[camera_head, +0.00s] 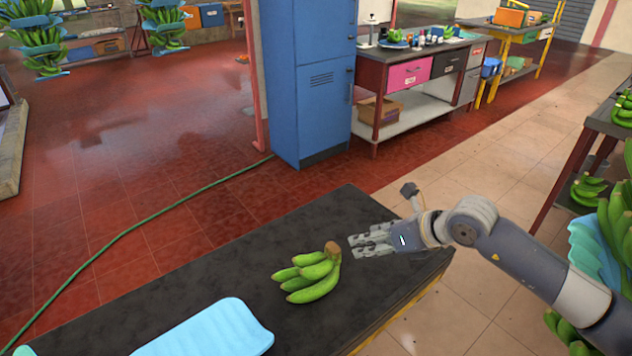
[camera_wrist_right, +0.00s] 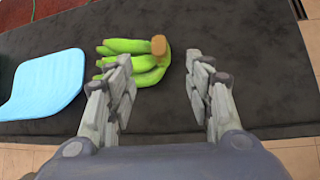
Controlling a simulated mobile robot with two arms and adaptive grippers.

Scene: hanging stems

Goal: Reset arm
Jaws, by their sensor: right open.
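My right arm comes in from the right in the head view, with its gripper (camera_head: 368,243) low over the black tabletop (camera_head: 215,275). In the wrist view the right gripper (camera_wrist_right: 162,80) is open, its two fingers apart with nothing between them. A green banana bunch (camera_head: 312,274) with a brown cut crown lies on the tabletop just left of the fingertips. The bunch (camera_wrist_right: 148,65) also shows in the wrist view, beyond the fingertips and toward the left one. I cannot tell whether the left finger touches it. My left gripper is not in view.
A light blue curved pad (camera_head: 215,330) lies at the table's front. A blue cabinet (camera_head: 313,85) and a workbench (camera_head: 415,75) stand behind. More bananas hang or lie at the right (camera_head: 612,225). A green hose (camera_head: 140,245) crosses the red floor.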

